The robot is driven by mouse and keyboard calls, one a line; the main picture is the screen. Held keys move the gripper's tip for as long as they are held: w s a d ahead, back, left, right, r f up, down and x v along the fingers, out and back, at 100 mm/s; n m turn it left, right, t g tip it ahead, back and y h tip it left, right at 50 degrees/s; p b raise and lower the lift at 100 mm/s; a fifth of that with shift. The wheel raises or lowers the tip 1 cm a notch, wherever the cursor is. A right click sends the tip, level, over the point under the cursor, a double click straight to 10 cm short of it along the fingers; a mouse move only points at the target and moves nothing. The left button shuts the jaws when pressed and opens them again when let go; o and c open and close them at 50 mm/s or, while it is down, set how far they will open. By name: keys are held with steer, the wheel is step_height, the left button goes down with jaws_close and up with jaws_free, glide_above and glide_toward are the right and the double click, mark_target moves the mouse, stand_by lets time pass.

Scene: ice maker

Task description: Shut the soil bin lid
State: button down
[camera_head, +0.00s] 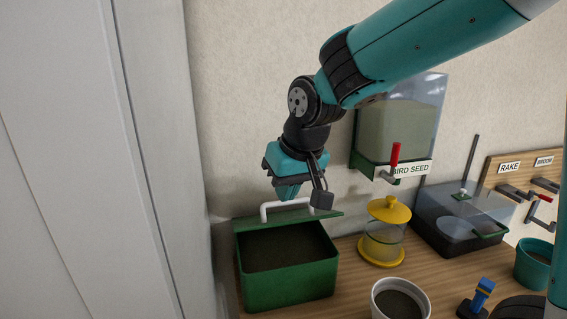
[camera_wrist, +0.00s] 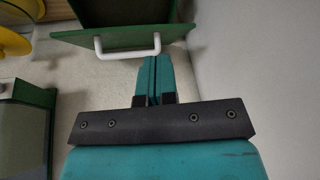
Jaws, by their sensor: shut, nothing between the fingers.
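The soil bin (camera_head: 290,284) is a green box of dark soil at the left end of the wooden counter. Its green lid (camera_head: 325,219) stands open, tilted back toward the wall, with a white handle (camera_head: 264,211) on it. The lid also shows edge-on at the top of the wrist view (camera_wrist: 120,39), with the handle (camera_wrist: 128,52) below it. My gripper (camera_head: 288,192) is shut and empty above and close to the handle. In the wrist view its closed fingertips (camera_wrist: 153,62) are just below the handle's right end; I cannot tell whether they touch it.
A yellow-lidded jar (camera_head: 383,240) stands right of the bin, with a white soil pot (camera_head: 400,300) in front. The bird seed dispenser (camera_head: 397,130) hangs on the wall behind. A pale panel (camera_head: 90,160) stands close on the left.

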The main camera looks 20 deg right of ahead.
steer(key=w+d+r+m+t+h+p, duration=0.1)
steer(key=w+d+r+m+h+p, duration=0.15)
steer(key=w+d+r, duration=0.4)
steer(key=shift+m, duration=0.25)
steer(key=p+x, duration=0.1)
steer(key=x, duration=0.3)
steer(key=a+p+x, duration=0.1)
steer(key=p+x, duration=0.1)
steer(key=x, duration=0.3)
steer(key=s+a+p+x, duration=0.1)
steer(key=x, duration=0.4)
steer(key=shift+w+d+f+p, duration=0.1)
steer(key=shift+f+p, duration=0.3)
steer(key=shift+f, duration=0.55)
steer(key=shift+f, duration=0.1)
